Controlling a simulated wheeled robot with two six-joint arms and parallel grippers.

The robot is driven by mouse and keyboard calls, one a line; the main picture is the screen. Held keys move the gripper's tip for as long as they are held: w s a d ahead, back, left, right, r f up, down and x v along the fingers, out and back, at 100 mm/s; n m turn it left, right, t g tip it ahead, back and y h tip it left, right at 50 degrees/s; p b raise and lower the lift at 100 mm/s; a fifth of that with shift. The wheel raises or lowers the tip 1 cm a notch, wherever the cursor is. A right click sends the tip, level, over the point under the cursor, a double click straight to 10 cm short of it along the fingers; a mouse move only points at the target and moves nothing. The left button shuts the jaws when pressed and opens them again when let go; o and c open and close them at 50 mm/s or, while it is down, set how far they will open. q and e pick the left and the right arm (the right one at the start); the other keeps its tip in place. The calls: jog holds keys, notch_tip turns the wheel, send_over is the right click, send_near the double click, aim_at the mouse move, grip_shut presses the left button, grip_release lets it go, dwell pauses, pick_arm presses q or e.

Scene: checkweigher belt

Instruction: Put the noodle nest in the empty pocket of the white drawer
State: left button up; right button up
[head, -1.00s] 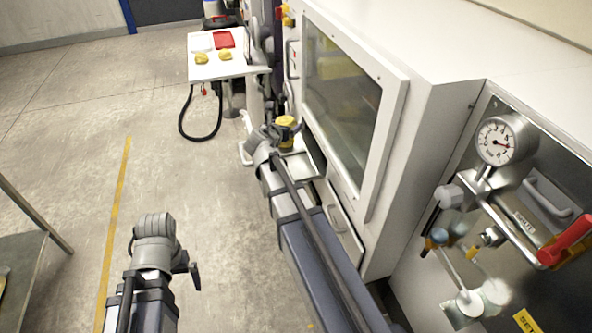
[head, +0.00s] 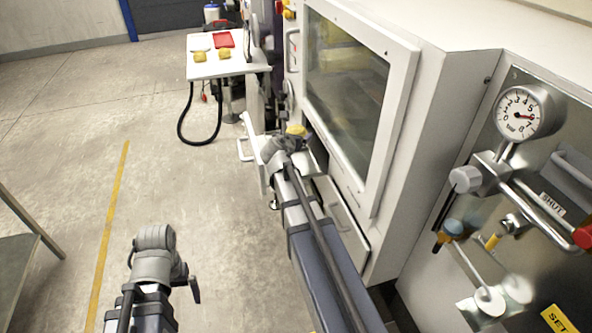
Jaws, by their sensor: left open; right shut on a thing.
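The yellow noodle nest (head: 297,130) shows just beyond my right gripper (head: 287,144). That gripper is shut on it, and my wrist hides its lower part. The white drawer (head: 249,127) is pulled out from the white machine, under and around the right gripper. My wrist and arm cover most of its inside, so its pockets cannot be made out. My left gripper (head: 155,245) is open and empty over the floor at the lower left, away from the drawer; its fingertips are hard to see.
A white side table (head: 232,67) at the back holds two yellow nests (head: 200,57) and a red tray (head: 224,39). The windowed machine (head: 345,85) stands close on the right, with a gauge panel (head: 520,115). The floor at left is open; a grey bench (head: 15,270) stands at lower left.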

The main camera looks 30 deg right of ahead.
aim_at(296, 161)
jog(key=shift+f+b, duration=4.75)
jog(key=shift+f, duration=0.7)
jog(key=shift+f, duration=0.2)
jog(key=o, duration=1.1)
jog(key=shift+r, duration=0.1)
